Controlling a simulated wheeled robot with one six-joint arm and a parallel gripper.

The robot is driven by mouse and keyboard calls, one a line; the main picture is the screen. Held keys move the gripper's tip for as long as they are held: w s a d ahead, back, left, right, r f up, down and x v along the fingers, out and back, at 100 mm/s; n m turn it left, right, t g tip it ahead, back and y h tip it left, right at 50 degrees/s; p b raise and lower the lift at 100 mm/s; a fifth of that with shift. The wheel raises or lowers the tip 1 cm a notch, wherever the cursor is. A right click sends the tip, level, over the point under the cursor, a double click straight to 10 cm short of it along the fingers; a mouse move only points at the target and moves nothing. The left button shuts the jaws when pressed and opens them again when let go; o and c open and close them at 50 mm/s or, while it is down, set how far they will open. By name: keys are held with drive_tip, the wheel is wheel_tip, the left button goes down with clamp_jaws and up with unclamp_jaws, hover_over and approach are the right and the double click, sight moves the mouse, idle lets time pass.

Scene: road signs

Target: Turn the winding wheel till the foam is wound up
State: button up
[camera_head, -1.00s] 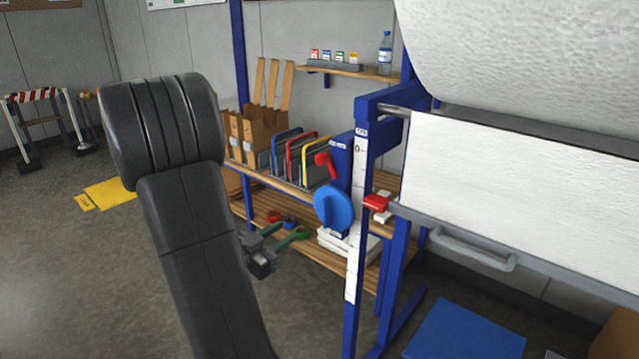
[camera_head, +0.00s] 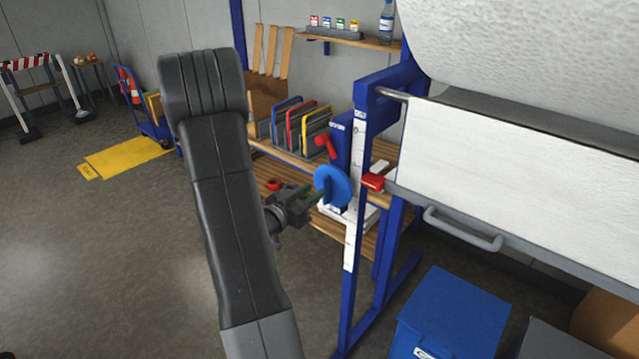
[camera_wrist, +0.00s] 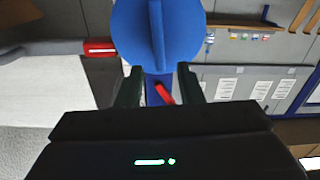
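The winding wheel (camera_head: 333,186) is a blue disc with a raised bar across its face, mounted on the near end of the blue stand. It also fills the top middle of the wrist view (camera_wrist: 180,30). My gripper (camera_head: 312,197) points at the wheel from the left. In the wrist view its two dark fingers (camera_wrist: 159,85) are apart, with the bar (camera_wrist: 157,35) lined up between them just beyond the tips. I see no clear contact. White foam (camera_head: 520,165) hangs as a sheet below a large roll (camera_head: 530,55) at the right.
A red lever (camera_head: 326,145) sits above the wheel, and a red block (camera_head: 373,181) is right of it. Shelves with coloured folders (camera_head: 300,122) stand behind. A blue bin (camera_head: 450,315) is on the floor at front right. The floor at left is open.

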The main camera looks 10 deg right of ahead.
sight(323, 186)
drive_tip(key=shift+p+x, duration=0.35)
drive_tip(key=shift+x, duration=1.6)
clamp_jaws()
drive_tip(key=shift+f+b, duration=0.1)
drive_tip(key=shift+b, duration=0.35)
